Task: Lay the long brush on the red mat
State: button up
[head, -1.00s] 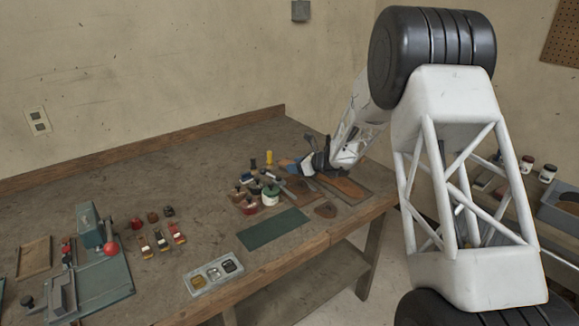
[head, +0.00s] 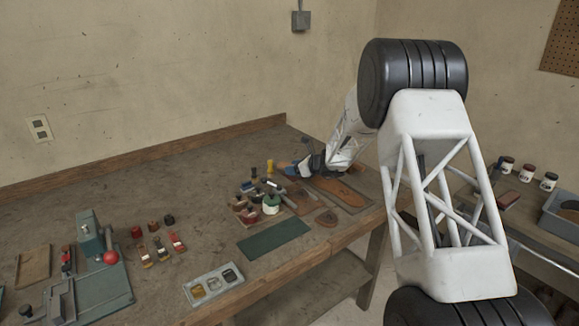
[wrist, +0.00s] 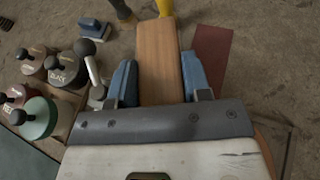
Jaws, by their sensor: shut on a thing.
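My gripper (wrist: 157,85) is shut on the long brush (wrist: 158,50), whose flat wooden back runs up from between the two blue fingers in the wrist view. Its underside and near end are hidden. The red mat (wrist: 210,55) shows as a dark red strip to the right of the brush, partly hidden by the right finger. The brush lies beside the strip in that view, not over its visible part. I cannot tell the brush's height above the bench. In the head view my gripper (head: 312,165) is low over the bench's far right part, and its fingers are hard to make out.
Several capped jars (wrist: 66,70) crowd left of the gripper, with a small blue-topped block (wrist: 94,30) and yellow-handled tools (wrist: 165,8) beyond. A green mat (head: 273,237), a three-cup tray (head: 213,284) and a brown leather board (head: 345,192) lie nearer the bench edge.

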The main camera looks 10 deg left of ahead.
jog(key=shift+w+a+f, duration=0.15)
jog(key=shift+w+a, duration=0.35)
jog(key=shift+w, duration=1.1)
jog(key=shift+w+a+f, duration=0.2)
jog(key=shift+w+a, duration=0.35)
jog(key=shift+w, duration=1.05)
jog(key=shift+w+a+f, duration=0.15)
jog(key=shift+w+a, duration=0.35)
jog(key=shift+w, duration=1.1)
jog(key=shift+f, duration=1.7)
jog(key=shift+f, duration=0.1)
jog(key=o, duration=0.9)
jog(key=shift+f, duration=0.1)
jog(key=shift+o, duration=0.2)
jog(key=shift+r, duration=0.2)
jog(key=shift+v, duration=5.95)
